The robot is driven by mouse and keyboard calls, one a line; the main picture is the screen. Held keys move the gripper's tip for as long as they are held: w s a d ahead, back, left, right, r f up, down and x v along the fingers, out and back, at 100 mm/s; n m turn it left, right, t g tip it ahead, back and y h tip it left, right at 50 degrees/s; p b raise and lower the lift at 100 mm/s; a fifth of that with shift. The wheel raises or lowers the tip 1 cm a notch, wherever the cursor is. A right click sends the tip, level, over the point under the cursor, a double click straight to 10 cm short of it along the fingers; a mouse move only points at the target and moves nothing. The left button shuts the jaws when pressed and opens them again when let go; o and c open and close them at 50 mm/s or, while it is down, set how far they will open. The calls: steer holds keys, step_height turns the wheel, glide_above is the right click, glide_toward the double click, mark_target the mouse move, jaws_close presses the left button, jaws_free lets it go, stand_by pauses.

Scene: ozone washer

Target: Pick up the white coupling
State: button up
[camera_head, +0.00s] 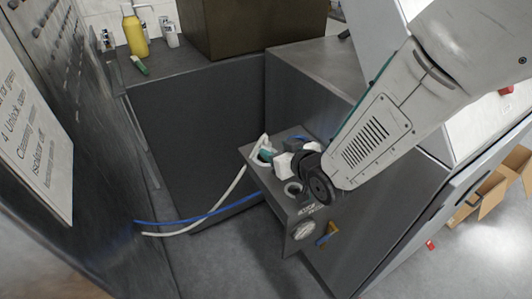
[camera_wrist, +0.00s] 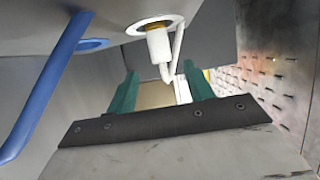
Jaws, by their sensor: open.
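The white coupling (camera_wrist: 158,42) shows in the wrist view as a short white cylinder at a white round port (camera_wrist: 155,25), with a thin white hose (camera_wrist: 178,48) beside it. My gripper (camera_wrist: 161,82) has its two green fingers spread apart, with a gap on either side of the coupling's lower end. I cannot tell how deep the coupling is between them; neither finger visibly touches it. In the head view, my gripper (camera_head: 267,154) is at the top of a grey box (camera_head: 290,213), by the white hose's end (camera_head: 264,139); my arm hides part of this area.
A blue hose (camera_wrist: 45,85) runs close by on the left, near a blue-ringed port (camera_wrist: 93,44). In the head view, white (camera_head: 200,221) and blue (camera_head: 190,222) hoses stretch from the left wall to the grey box. A yellow bottle (camera_head: 135,33) stands on the back counter.

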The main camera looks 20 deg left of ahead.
mark_target(268, 145)
steer(key=x, duration=0.4)
steer(key=shift+a+f, duration=0.2)
steer(key=shift+a, duration=0.1)
steer(key=shift+c, duration=0.3)
jaws_close()
steer(key=shift+r, duration=0.1)
